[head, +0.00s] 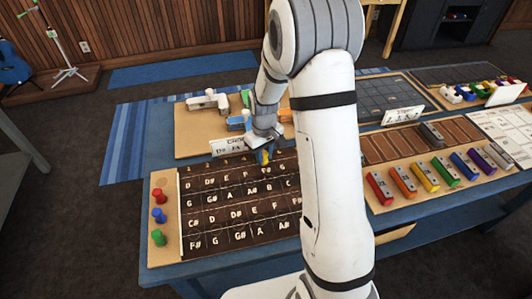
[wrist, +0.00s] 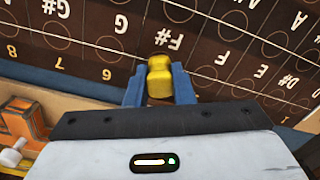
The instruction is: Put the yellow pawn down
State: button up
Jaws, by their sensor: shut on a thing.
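The yellow pawn (wrist: 159,82) is held between the two blue fingertips of my gripper (wrist: 159,90) in the wrist view. The fingers are shut on it from both sides. In the head view my gripper (head: 264,156) is over the far edge of the dark fretboard-style board (head: 215,233), and a bit of the yellow pawn shows there. The board has rows of note names. In the wrist view the pawn appears near the F# cell, by the numbered edge. I cannot tell whether it touches the board.
Red (head: 159,196), blue (head: 159,215) and green (head: 158,237) pawns stand on the wooden strip left of the board. Coloured bars lie to the right. Behind my gripper is a wooden tray (head: 190,145) with tools and a white card (head: 228,146). My arm hides the middle of the table.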

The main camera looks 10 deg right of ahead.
aim_at(264, 153)
jog(key=o, duration=0.9)
jog(key=shift+o, duration=0.2)
notch_tip(264, 153, up, 11)
jog(key=s+r+m+t, duration=0.1)
jog(key=s+r, duration=0.3)
jog(key=s, duration=0.7)
jog(key=s+r+m+t, duration=0.1)
jog(key=s+r+m, duration=0.2)
jog(key=s, duration=0.9)
jog(key=shift+d+r+m+t, duration=0.3)
jog(key=shift+r, duration=0.65)
